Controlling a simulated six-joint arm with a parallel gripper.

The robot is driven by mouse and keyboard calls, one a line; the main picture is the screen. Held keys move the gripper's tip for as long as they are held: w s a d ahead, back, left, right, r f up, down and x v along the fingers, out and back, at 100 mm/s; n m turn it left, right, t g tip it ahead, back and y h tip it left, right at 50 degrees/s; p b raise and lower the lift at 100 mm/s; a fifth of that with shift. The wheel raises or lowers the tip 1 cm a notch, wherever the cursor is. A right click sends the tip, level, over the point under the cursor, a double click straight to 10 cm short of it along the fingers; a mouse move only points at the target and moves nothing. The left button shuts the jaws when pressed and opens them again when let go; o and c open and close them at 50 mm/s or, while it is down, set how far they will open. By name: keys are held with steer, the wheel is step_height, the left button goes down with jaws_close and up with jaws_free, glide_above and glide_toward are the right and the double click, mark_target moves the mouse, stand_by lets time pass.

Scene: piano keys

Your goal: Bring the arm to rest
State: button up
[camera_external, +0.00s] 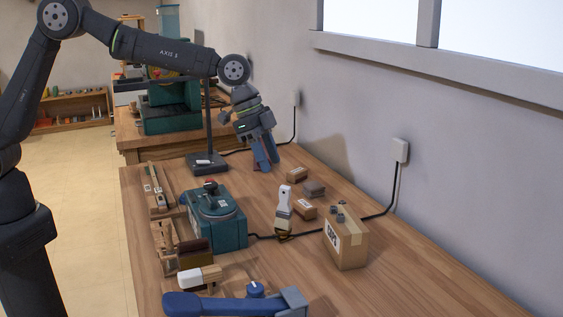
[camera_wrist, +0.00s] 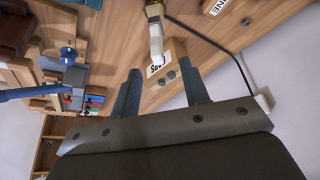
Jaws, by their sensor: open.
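My gripper (camera_external: 266,164) hangs from the arm over the far part of the wooden workbench (camera_external: 345,190), close to the wall. Its fingers point down in the outside view, and how high they are above the bench is hard to tell. In the wrist view my gripper (camera_wrist: 162,72) shows two blue-grey fingers spread apart with nothing held between them. Beyond the fingertips in that view is a cardboard box (camera_wrist: 177,54), apart from them as far as I can see. No piano keys show in either view.
A teal box with a red knob (camera_external: 215,218), a white-handled brush (camera_external: 284,205), small cartons (camera_external: 297,174) and a cardboard box (camera_external: 345,245) stand on the bench. A blue tool (camera_external: 225,303) lies at the front. A dark stand (camera_external: 208,130) rises left of my gripper. A cable runs to the wall.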

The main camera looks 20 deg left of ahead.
mark_target(286, 188)
steer(key=x, duration=1.1)
steer(key=shift+d+f, duration=0.2)
steer(key=shift+f, duration=0.1)
steer(key=shift+d+r, duration=0.1)
steer(key=shift+r, duration=1.55)
